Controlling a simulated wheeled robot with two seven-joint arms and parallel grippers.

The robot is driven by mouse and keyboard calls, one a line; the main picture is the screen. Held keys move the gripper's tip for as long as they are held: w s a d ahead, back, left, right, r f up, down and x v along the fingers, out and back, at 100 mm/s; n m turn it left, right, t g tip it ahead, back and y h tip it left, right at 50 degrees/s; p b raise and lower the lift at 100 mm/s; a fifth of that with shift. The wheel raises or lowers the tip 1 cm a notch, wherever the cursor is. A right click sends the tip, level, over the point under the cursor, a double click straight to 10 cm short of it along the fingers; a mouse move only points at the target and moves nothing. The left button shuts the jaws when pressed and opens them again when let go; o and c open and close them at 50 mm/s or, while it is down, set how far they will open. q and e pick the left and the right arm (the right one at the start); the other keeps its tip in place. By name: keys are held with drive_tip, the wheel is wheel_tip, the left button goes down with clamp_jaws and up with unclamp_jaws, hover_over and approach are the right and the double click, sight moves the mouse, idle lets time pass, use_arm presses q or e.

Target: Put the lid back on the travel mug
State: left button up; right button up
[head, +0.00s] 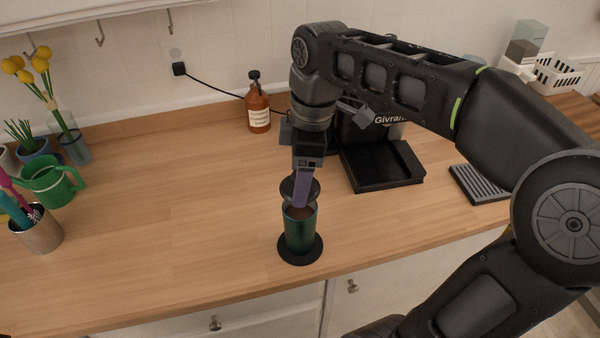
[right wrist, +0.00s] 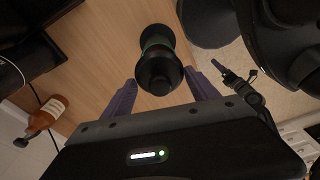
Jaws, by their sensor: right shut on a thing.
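The green travel mug (head: 299,236) stands upright on a round black base or coaster (head: 314,252) near the counter's front edge. Its mouth shows brown contents at the front. My right gripper (head: 301,200) points down over the mug, its purple fingers shut on the dark lid (head: 288,188). The lid is over the mug's mouth, seemingly a little above the rim; whether it touches is hard to tell. In the right wrist view the lid (right wrist: 158,74) sits between the fingers, with the green mug (right wrist: 154,38) behind it. My left gripper is not in view.
A black coffee machine (head: 382,165) stands behind to the right, with a drip tray (head: 480,183) beside it. A brown bottle (head: 259,110) is at the back. A green watering can (head: 50,184) and a metal cup (head: 38,232) stand left. The counter left of the mug is clear.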

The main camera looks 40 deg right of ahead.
drive_tip(key=shift+f+b, duration=1.55)
drive_tip(key=shift+f, duration=0.75)
drive_tip(key=shift+f, duration=0.15)
idle(0.6)
drive_tip(key=o, duration=1.6)
drive_tip(key=shift+c, duration=0.2)
drive_tip(key=shift+r+p, duration=2.75)
drive_tip(key=shift+r, duration=0.8)
drive_tip(key=shift+c, duration=0.2)
